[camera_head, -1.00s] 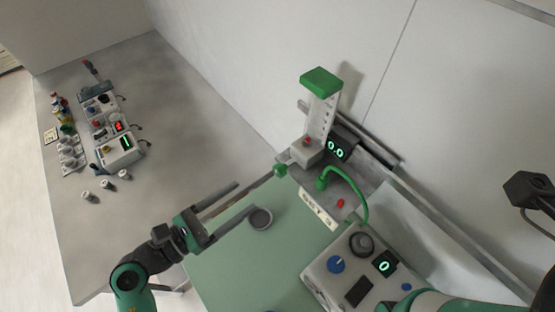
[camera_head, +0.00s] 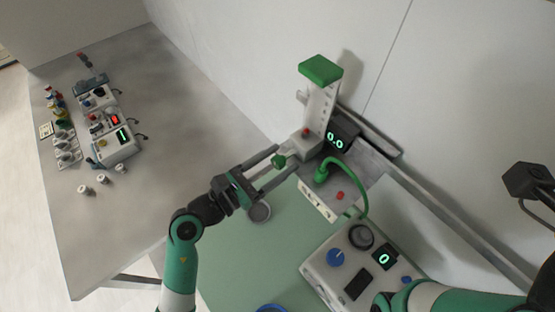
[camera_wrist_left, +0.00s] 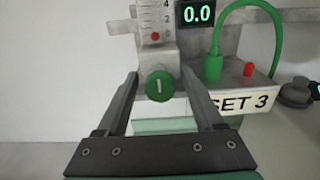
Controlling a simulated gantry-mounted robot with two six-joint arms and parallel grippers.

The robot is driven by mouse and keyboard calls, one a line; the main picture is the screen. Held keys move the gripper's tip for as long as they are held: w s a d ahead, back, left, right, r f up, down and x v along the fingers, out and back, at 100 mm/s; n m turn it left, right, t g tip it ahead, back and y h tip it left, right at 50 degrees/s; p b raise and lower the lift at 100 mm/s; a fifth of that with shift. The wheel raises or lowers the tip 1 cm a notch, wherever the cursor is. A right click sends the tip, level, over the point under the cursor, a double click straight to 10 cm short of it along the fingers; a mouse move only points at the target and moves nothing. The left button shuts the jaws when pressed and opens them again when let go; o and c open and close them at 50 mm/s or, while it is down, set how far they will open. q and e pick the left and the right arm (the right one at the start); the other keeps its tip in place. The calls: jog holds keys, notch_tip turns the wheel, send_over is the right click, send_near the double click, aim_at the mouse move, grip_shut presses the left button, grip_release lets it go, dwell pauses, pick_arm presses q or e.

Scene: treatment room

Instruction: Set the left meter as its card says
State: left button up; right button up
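The meter (camera_head: 320,105) is a clear scaled column with a green cap, mounted on the wall rail. Its green knob (camera_head: 280,161) faces my left gripper; it also shows in the left wrist view (camera_wrist_left: 160,86) with a white mark standing upright. The display (camera_wrist_left: 197,14) reads 0.0, and the red ball (camera_wrist_left: 155,37) sits at the bottom of the scale near 0. The card (camera_wrist_left: 240,104) reads SET 3. My left gripper (camera_head: 286,160) is open, with its fingers on either side of the knob and no clear contact. My right gripper is out of view.
A green hose (camera_head: 361,190) loops beside the meter. A white device (camera_head: 340,262) with a blue knob and a display reading 0 stands below. Several small devices and bottles stand on the grey table (camera_head: 170,100) at left.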

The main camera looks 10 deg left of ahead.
pick_arm(q)
grip_shut()
jog(key=shift+r+n+p, duration=0.25)
jog(key=shift+n+p, duration=0.25)
jog(key=shift+p, duration=0.4)
jog(key=n+p, duration=0.3)
jog(key=p, duration=0.1)
jog(key=shift+p, duration=0.35)
jog(key=shift+a+f+n+p, duration=0.1)
jog(key=shift+f+n+p, duration=0.05)
jog(key=shift+n+p, duration=1.2)
jog(key=shift+n, duration=0.25)
jog(key=shift+f, duration=0.1)
jog(key=shift+o, duration=0.2)
grip_release()
